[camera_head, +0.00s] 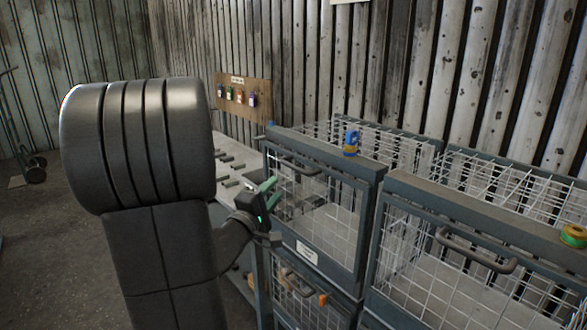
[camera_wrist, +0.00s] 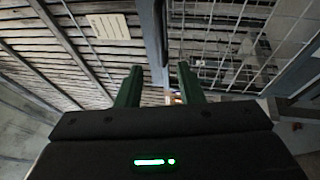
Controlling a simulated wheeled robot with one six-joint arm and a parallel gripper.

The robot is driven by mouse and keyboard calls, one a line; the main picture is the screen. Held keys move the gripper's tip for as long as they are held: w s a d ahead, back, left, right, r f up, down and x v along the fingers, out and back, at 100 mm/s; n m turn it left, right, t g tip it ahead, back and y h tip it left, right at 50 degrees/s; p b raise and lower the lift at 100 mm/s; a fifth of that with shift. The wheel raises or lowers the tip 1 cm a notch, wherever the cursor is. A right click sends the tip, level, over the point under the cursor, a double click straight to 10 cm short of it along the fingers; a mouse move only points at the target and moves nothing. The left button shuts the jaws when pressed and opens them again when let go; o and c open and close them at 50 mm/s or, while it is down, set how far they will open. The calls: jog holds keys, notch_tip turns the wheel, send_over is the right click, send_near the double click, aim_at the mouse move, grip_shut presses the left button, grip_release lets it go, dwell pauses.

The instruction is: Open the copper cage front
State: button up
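The upper left wire cage front (camera_head: 322,205) has a grey-blue frame, a bar handle (camera_head: 301,166) near its top and a white label (camera_head: 307,252) too small to read. I cannot tell which cage is the copper one. The front looks shut. My gripper (camera_head: 268,188) is just in front of this cage's left side, below and left of the handle, and seems apart from it. In the wrist view my gripper (camera_wrist: 160,84) has its two green fingers spread with nothing held between them. Wire mesh (camera_wrist: 230,45) shows beyond the right finger.
Another cage front with a bar handle (camera_head: 475,252) stands at the right. A lower cage (camera_head: 300,300) holds orange items. A blue can (camera_head: 351,142) and a green-orange roll (camera_head: 573,236) sit on the cage tops. A grey bench (camera_head: 232,160) lies behind my arm; open floor is left.

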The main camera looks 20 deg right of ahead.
aim_at(294, 168)
jog(key=p+x, duration=0.2)
jog(key=x, duration=0.9)
jog(key=shift+w+d, duration=0.2)
jog(key=shift+d, duration=0.1)
jog(key=shift+c, duration=0.2)
grip_shut()
